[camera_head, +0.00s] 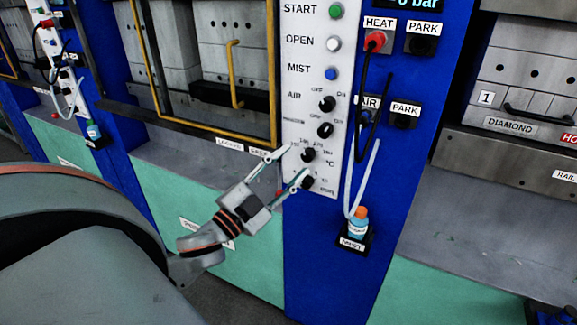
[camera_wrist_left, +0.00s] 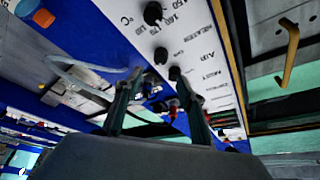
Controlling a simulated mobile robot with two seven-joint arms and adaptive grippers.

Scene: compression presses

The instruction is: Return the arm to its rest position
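My left gripper (camera_head: 295,161) reaches in from the left, in front of the lower part of the white control panel (camera_head: 313,85). Its two fingers are apart with nothing between them. The lower black knobs (camera_head: 308,155) are close to its fingertips; I cannot tell whether they touch. In the left wrist view the spread fingers (camera_wrist_left: 156,76) point towards the panel, with a black knob (camera_wrist_left: 161,55) just beyond the gap. My right gripper is not in view.
A press door with a yellow handle (camera_head: 235,73) is left of the panel. Right of it are the HEAT socket with a red plug (camera_head: 375,40), hanging cables and an orange-capped bottle (camera_head: 359,222) in a holder. Another press with a grey ledge (camera_head: 480,221) stands at right.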

